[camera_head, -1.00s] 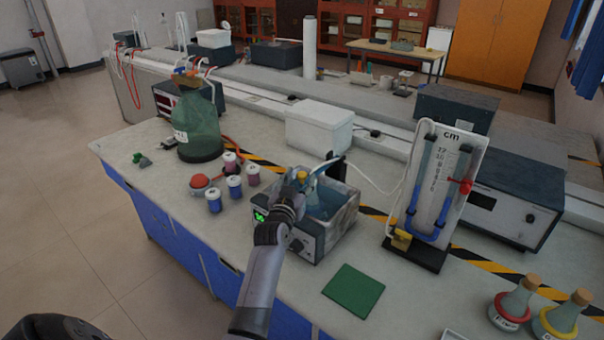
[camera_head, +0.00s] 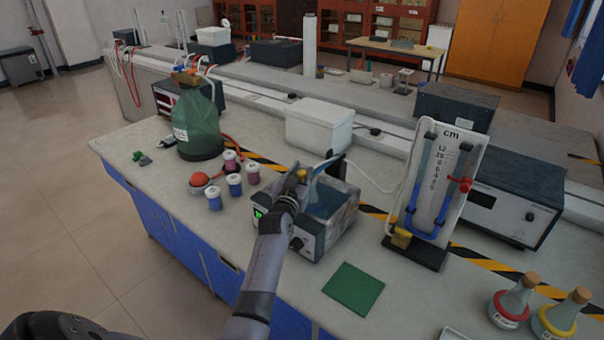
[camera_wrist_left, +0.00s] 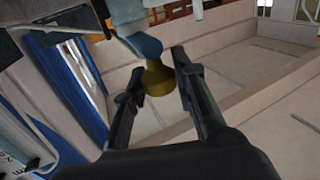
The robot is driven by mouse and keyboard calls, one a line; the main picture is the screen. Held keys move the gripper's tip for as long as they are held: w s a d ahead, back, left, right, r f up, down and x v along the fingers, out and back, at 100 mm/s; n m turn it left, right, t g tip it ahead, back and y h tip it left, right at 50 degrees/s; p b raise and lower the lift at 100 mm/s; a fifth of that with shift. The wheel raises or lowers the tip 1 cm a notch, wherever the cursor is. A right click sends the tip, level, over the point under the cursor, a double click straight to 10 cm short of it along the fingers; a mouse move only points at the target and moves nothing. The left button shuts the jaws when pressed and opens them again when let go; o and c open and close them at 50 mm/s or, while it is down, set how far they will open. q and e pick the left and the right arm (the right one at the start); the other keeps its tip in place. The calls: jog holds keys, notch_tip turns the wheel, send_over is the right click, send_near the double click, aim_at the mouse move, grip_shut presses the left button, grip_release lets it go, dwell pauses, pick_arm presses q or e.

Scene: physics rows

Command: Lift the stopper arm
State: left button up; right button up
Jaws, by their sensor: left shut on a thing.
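The stopper arm is a blue piece (camera_head: 317,182) with a yellow-brown knob (camera_head: 302,174) at its end, above the grey box with a green display (camera_head: 322,236). In the left wrist view the knob (camera_wrist_left: 158,79) sits between my two dark fingers, below the blue piece (camera_wrist_left: 143,44). My left gripper (camera_head: 300,180) is shut on the knob. It partly hides the arm and the top of the box, so I cannot tell where the arm is hinged. My right gripper is not in view.
Several small capped jars (camera_head: 235,185) and a red ball (camera_head: 199,180) stand left of the box. A green mat (camera_head: 354,289) lies in front, and a manometer board (camera_head: 436,185) stands to the right. A white box (camera_head: 319,127) is behind.

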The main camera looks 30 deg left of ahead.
pick_arm(q)
grip_shut()
dwell(0.3)
